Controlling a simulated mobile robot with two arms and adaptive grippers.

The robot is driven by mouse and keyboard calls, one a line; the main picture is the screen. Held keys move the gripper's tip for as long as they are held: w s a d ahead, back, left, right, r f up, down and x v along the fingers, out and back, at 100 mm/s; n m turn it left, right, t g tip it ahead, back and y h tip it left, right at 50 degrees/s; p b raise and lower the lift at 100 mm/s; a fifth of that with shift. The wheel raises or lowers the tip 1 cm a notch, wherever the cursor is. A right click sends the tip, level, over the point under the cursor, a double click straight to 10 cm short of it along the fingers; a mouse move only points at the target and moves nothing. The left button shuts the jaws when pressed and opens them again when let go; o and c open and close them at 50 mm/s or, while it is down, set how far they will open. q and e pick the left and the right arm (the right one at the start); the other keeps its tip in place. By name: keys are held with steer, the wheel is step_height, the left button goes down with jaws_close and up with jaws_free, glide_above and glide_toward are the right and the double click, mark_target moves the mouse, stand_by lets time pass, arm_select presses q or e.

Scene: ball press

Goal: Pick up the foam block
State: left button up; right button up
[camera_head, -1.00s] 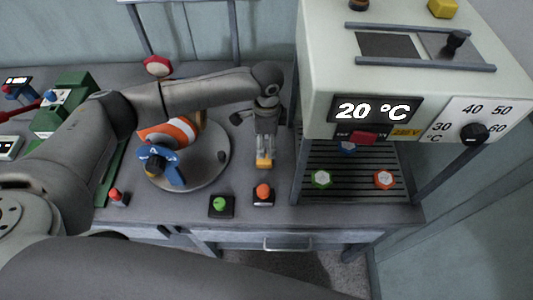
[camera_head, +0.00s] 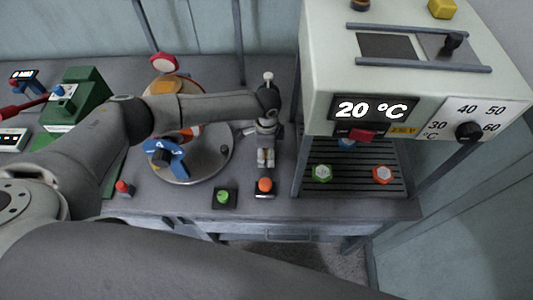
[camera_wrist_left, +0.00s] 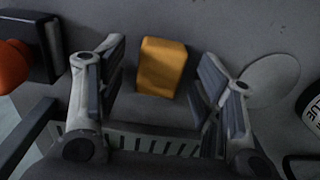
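The foam block is likely the small orange-yellow block (camera_wrist_left: 162,67) in the left wrist view, on the grey table top. It sits between the two fingers of my left gripper, with a gap on each side. My left gripper (camera_head: 265,158) is open and points down at the table in the head view. There the gripper hides the block. My right gripper is not in view.
An orange button (camera_head: 265,186) and a green button (camera_head: 224,196) stand in front of the gripper. A round turntable (camera_head: 214,160) is to the left. The press's frame and slatted platform (camera_head: 352,180) are close on the right.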

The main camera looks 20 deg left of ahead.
arm_select(q)
steer(key=c, duration=0.9)
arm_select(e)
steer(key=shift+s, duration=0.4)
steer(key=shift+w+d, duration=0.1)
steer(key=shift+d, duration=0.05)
arm_select(q)
steer(key=shift+r, duration=0.2)
steer(key=shift+r+b, duration=0.4)
steer(key=shift+r, duration=0.15)
steer(key=shift+r+b, duration=0.4)
steer(key=shift+r, duration=0.3)
steer(key=s+r, duration=0.3)
steer(key=s, duration=0.1)
steer(key=s+r+b, duration=0.1)
steer(key=s+r, duration=0.2)
steer(key=s, duration=0.2)
steer(key=s+a+r+b, duration=0.1)
steer(key=s+r, duration=0.3)
steer(key=s, duration=0.1)
steer(key=shift+a+r, duration=0.1)
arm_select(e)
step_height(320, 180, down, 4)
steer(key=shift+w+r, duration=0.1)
